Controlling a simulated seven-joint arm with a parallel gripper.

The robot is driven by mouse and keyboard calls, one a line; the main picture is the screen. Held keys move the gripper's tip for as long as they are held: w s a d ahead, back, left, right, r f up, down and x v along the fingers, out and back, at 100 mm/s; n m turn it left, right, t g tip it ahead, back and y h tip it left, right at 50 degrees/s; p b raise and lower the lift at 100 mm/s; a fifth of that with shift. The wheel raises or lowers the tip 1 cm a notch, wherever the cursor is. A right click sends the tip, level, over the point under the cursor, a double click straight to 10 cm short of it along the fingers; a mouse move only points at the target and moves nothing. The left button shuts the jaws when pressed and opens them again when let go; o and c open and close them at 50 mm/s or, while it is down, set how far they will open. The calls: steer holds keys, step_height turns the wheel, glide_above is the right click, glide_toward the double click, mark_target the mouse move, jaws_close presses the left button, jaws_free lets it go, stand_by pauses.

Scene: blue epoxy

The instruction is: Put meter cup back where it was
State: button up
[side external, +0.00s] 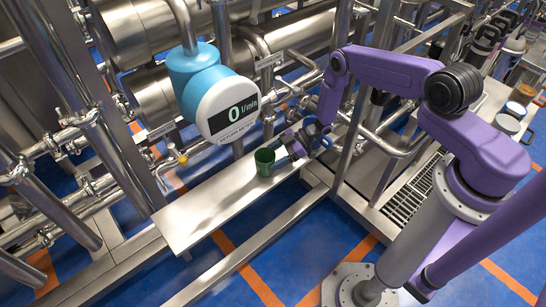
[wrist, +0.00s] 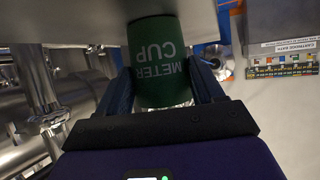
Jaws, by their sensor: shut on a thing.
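The green meter cup (side external: 264,162) is at the right part of a narrow steel shelf (side external: 190,220), below and right of a blue flow meter. My gripper (side external: 285,147) reaches it from the right and is shut on it. In the wrist view the cup (wrist: 158,60) sits between the two dark fingers of my gripper (wrist: 163,88), its "METER CUP" lettering upside down in that picture. I cannot tell whether the cup's base touches the shelf.
The blue and white flow meter (side external: 212,92) reads 0 l/min. Steel pipes and tanks stand behind the shelf. The shelf left of the cup is bare. A bench with a grate (side external: 408,195) and several containers is at the right. A labelled box (wrist: 283,65) shows in the wrist view.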

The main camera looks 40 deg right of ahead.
steer(key=o, duration=1.5)
steer(key=shift+o, duration=0.2)
steer(key=shift+r, duration=0.15)
steer(key=v, duration=0.5)
steer(key=shift+d+r, duration=0.15)
steer(key=shift+r, duration=0.15)
step_height(320, 180, up, 6)
steer(key=shift+r, duration=0.25)
